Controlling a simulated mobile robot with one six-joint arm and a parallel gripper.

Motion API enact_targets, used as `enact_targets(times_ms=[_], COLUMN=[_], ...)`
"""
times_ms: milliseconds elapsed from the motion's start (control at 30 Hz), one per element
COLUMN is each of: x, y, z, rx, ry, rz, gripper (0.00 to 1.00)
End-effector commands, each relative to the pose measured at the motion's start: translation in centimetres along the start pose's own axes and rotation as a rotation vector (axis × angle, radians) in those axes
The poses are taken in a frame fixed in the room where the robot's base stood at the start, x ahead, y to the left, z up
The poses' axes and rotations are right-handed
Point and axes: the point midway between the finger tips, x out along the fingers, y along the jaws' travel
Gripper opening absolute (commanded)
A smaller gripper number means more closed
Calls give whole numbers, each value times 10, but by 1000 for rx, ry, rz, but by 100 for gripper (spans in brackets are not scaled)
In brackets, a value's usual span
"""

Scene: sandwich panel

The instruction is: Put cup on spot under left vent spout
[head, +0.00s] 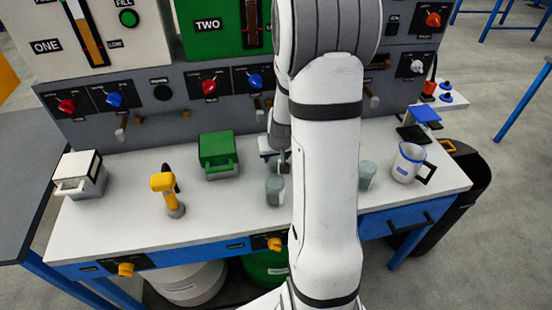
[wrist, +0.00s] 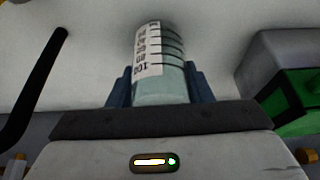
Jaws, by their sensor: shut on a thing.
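A translucent grey-green cup (head: 275,190) stands upright at the middle of the white bench, at my gripper (head: 282,168). In the wrist view the cup (wrist: 160,62) shows a white label with graduation marks and sits between the two dark blue fingers, which are shut on it. A second similar cup (head: 368,175) stands on the bench to the right of my arm. Small spouts stick out low on the grey panel, one of them at the left (head: 120,134). I cannot make out a marked spot under it. My arm hides part of the panel and bench.
A green box (head: 218,155) stands left of the held cup. A yellow-handled tool (head: 168,192) stands further left, and a white-lidded box (head: 80,175) at the left end. A white jug (head: 407,163) stands at the right. The front middle-left of the bench (head: 225,210) is clear.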

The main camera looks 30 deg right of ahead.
Motion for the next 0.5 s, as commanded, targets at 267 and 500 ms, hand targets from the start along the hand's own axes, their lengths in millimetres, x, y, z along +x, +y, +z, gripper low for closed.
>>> enact_targets(times_ms=[267, 500], x=[5, 8], y=[0, -1], z=[2, 3], rx=[-2, -2], ry=[0, 0], rz=[0, 0], gripper=[23, 54])
